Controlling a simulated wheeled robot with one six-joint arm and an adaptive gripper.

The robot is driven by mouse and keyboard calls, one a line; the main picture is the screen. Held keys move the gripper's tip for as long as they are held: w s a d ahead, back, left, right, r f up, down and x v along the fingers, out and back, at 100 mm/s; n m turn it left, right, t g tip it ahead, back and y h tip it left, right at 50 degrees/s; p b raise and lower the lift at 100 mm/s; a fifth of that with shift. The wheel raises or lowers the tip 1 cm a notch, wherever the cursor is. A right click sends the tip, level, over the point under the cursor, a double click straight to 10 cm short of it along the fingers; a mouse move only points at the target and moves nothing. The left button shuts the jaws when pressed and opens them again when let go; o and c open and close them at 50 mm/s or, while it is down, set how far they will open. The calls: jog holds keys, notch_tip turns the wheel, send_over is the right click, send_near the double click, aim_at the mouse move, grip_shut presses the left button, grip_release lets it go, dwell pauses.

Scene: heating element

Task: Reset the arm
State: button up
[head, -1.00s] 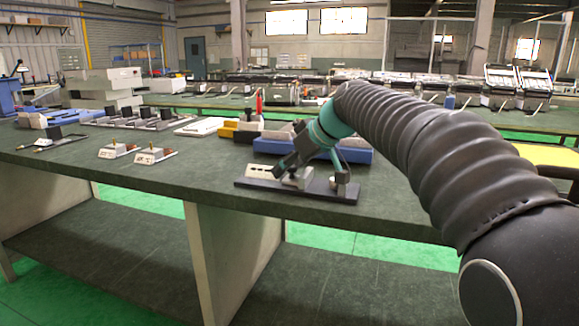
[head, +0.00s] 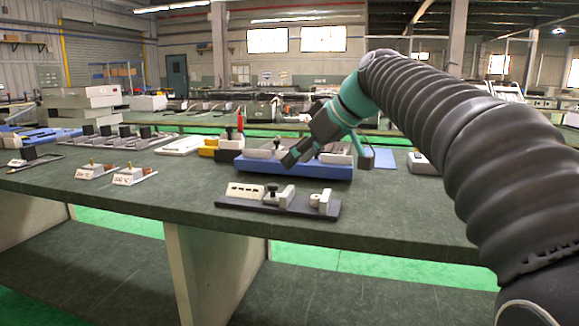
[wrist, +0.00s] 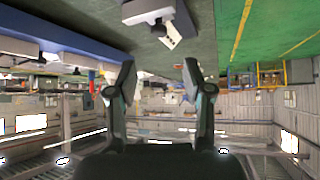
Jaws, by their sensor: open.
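My gripper (head: 290,160) is raised above the workbench (head: 130,210), in front of the blue base in the head view. Its fingers point down and to the left. In the wrist view my gripper (wrist: 160,78) has its two fingers spread apart with nothing between them. The dark base plate (head: 278,207) with a white slotted block, a clamp-like piece and a small white part lies near the bench's front edge. The gripper is apart from this plate. The wrist camera looks across the room, with the picture upside down.
A long blue base (head: 293,168) with white parts lies behind the dark plate. Two small units (head: 135,176) sit to the left, with a row of black-topped units (head: 112,138) behind them. A red-tipped item (head: 240,122) stands upright beside a yellow block (head: 209,147).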

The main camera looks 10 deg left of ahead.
jog(key=shift+s+d+r, duration=0.1)
jog(key=shift+d+r, duration=0.1)
jog(key=s+d+f+m+h, duration=0.2)
jog(key=s+d+f+m, duration=0.2)
jog(key=s+f, duration=0.5)
jog(key=s+d+f+m+h, duration=0.3)
jog(key=s+d+f, duration=0.6)
jog(key=s, duration=0.1)
jog(key=s+d+f+m+h, duration=0.2)
jog(key=s+d+f+m, duration=0.2)
jog(key=s+d+f, duration=0.3)
notch_tip(320, 180, down, 3)
jog(key=s, duration=0.2)
jog(key=shift+s+r+m+t+h, duration=0.15)
jog(key=shift+s+m+t+h, duration=0.15)
jog(key=shift+t, duration=0.1)
